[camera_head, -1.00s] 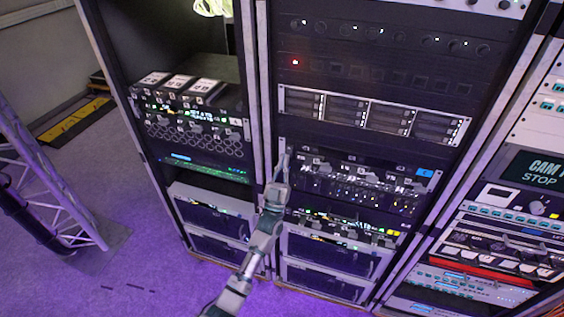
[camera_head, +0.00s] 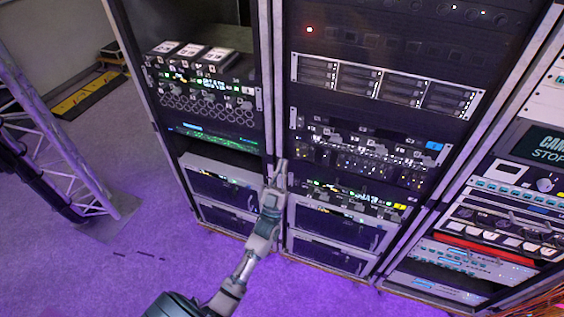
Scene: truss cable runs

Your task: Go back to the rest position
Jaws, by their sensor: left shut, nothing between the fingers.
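My left gripper (camera_head: 281,166) is shut and empty. It shows in front of the lower part of the middle rack (camera_head: 282,60), close to the post between the two left racks. I cannot tell whether its fingertips touch the rack. My left arm (camera_head: 262,232) reaches up to it from the bottom of the view. My right gripper is out of view.
The left rack (camera_head: 263,75) holds patch gear and three small boxes (camera_head: 190,57). The right rack has a lit screen (camera_head: 545,147) and a red strip (camera_head: 480,248). A truss (camera_head: 60,150) stands at left.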

